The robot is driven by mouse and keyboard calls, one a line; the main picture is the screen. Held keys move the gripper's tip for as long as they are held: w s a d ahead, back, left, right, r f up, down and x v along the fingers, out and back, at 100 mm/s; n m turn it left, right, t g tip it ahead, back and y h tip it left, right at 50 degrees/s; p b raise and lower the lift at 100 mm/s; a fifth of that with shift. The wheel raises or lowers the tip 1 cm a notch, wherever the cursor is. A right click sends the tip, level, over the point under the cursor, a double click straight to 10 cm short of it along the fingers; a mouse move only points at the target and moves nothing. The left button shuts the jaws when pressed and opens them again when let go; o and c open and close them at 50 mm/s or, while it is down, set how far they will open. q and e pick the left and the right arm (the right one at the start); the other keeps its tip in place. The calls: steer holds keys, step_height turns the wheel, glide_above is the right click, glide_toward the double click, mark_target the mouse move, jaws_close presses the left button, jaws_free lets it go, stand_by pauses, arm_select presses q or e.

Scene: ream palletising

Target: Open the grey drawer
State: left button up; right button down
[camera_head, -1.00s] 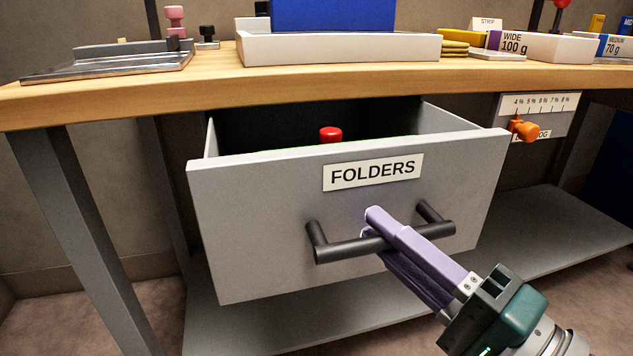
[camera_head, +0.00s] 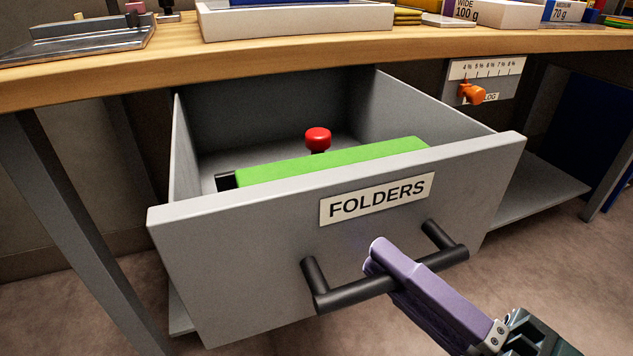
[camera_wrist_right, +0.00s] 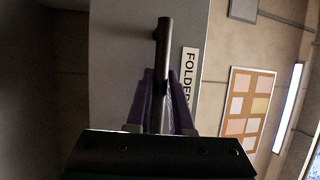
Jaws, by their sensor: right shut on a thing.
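The grey drawer (camera_head: 250,255), labelled FOLDERS, stands pulled well out below the wooden worktop in the head view. Its black bar handle (camera_head: 345,294) is on the front panel. My right gripper (camera_head: 380,258) is shut on this handle, with its purple fingers on either side of the bar. In the right wrist view the fingers (camera_wrist_right: 161,105) close around the handle (camera_wrist_right: 164,45), next to the label. Inside the drawer lie a green block-like thing (camera_head: 330,160) and a red-knobbed thing (camera_head: 318,138); their lower parts are hidden. My left gripper is not in view.
The worktop (camera_head: 300,52) carries a white tray (camera_head: 300,20) and a metal plate device (camera_head: 80,42). A panel with an orange knob (camera_head: 471,93) hangs right of the drawer. A table leg (camera_head: 75,220) stands at left. A lower shelf (camera_head: 540,190) runs beneath.

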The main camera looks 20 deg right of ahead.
steer(key=c, duration=0.8)
jaws_free()
steer(key=shift+s, duration=0.1)
steer(key=v, duration=1)
